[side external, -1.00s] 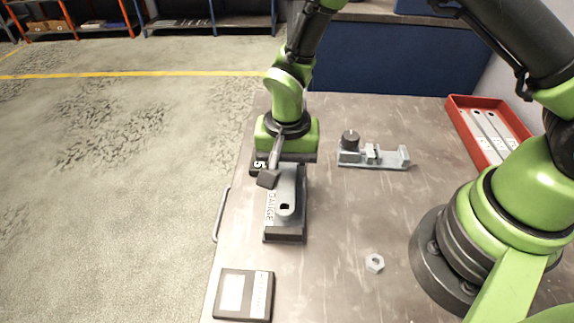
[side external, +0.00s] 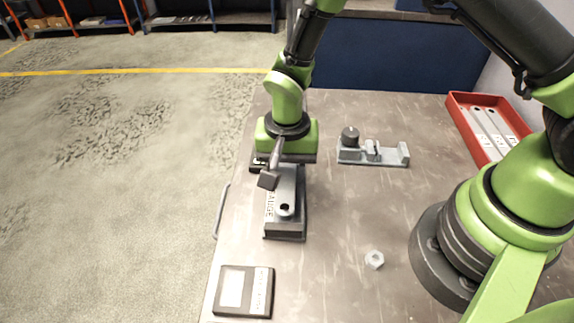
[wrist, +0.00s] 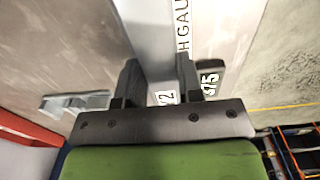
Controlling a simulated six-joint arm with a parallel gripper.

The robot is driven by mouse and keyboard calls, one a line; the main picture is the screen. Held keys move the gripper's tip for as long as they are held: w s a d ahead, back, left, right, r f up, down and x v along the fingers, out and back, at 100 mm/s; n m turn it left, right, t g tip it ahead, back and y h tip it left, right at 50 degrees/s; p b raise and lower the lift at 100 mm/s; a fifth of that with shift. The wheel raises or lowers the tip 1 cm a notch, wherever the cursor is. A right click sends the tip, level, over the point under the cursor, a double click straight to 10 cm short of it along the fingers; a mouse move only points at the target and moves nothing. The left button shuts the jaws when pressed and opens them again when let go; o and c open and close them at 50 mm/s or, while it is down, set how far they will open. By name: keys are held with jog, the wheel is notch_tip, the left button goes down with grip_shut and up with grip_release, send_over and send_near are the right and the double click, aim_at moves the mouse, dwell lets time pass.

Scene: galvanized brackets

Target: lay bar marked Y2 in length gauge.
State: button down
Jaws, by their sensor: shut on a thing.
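My gripper (side external: 279,172) is shut on a long grey metal bar (side external: 288,189) with a dark hole near its front end. In the wrist view my fingers (wrist: 160,78) flank the bar (wrist: 155,35), and a partly hidden white label on it reads like "2". The length gauge (side external: 285,236) is a dark grey block with a white strip lettered "GAUGE" along its left side. The bar lies lengthwise along the gauge, at or very close to its top. I cannot tell whether it is fully seated. My gripper hides the gauge's far end.
A grey fixture with a black knob (side external: 350,137) stands behind right. A red tray (side external: 463,125) with several bars is at the far right. A hex nut (side external: 374,260) and a dark panel with a light screen (side external: 243,291) lie in front.

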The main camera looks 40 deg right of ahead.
jog(key=shift+f, duration=0.95)
dwell(0.6)
jog(key=c, duration=0.7)
grip_release()
jog(key=shift+r, duration=0.1)
jog(key=shift+r, duration=2.9)
